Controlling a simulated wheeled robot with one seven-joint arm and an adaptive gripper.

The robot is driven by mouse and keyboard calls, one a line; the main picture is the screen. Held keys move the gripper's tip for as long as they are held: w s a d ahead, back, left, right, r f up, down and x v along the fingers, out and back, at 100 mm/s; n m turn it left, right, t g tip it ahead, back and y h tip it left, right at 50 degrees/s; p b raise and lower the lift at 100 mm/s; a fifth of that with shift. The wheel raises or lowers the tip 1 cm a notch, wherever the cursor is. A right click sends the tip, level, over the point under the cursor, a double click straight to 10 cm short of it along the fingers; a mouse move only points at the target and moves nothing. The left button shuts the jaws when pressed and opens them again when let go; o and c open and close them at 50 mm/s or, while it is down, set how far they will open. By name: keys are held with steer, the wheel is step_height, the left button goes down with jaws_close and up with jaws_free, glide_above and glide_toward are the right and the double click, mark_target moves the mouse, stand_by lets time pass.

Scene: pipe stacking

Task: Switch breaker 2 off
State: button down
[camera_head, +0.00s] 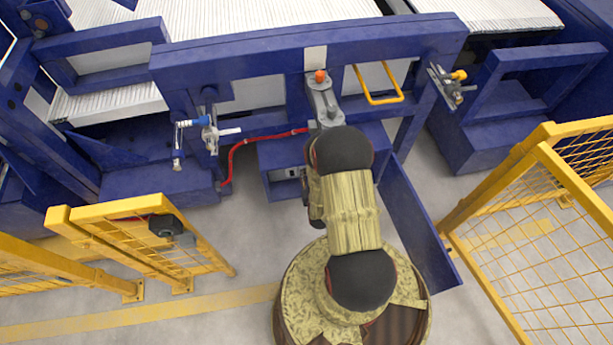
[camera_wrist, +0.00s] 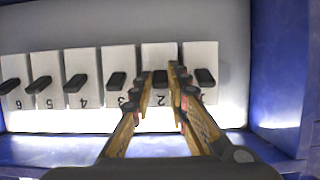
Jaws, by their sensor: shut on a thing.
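Breaker 2 (camera_wrist: 160,53) is a white plate in a row of breakers in the wrist view, with its number below a black lever (camera_wrist: 160,77). My gripper (camera_wrist: 160,73) has its two yellow fingers around that lever, one tip on each side, and is shut on it. The lever is partly hidden between the fingertips, and its exact tilt is hard to tell. In the head view my arm covers the gripper and the breakers, in front of the blue box (camera_head: 280,160).
Breakers 3 (camera_wrist: 117,60), 4 (camera_wrist: 80,65), 5 (camera_wrist: 42,65) and 6 (camera_wrist: 10,68) line up to the left, and another stands close on the right (camera_wrist: 204,60). A blue side wall (camera_wrist: 275,70) bounds the right. The box's blue door (camera_head: 418,230) hangs open.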

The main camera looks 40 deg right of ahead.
steer(key=shift+f+t+h, duration=0.6)
steer(key=shift+t+h, duration=0.1)
steer(key=shift+t, duration=0.35)
steer(key=shift+f+t+h, duration=0.6)
steer(key=shift+t+h, duration=0.1)
steer(key=shift+t, duration=0.4)
steer(key=shift+f+t+h, duration=0.6)
steer(key=shift+t+h, duration=0.1)
steer(key=shift+t, duration=0.65)
steer(key=c, duration=1.7)
jaws_free()
steer(key=shift+w, duration=0.1)
steer(key=shift+r, duration=4.95)
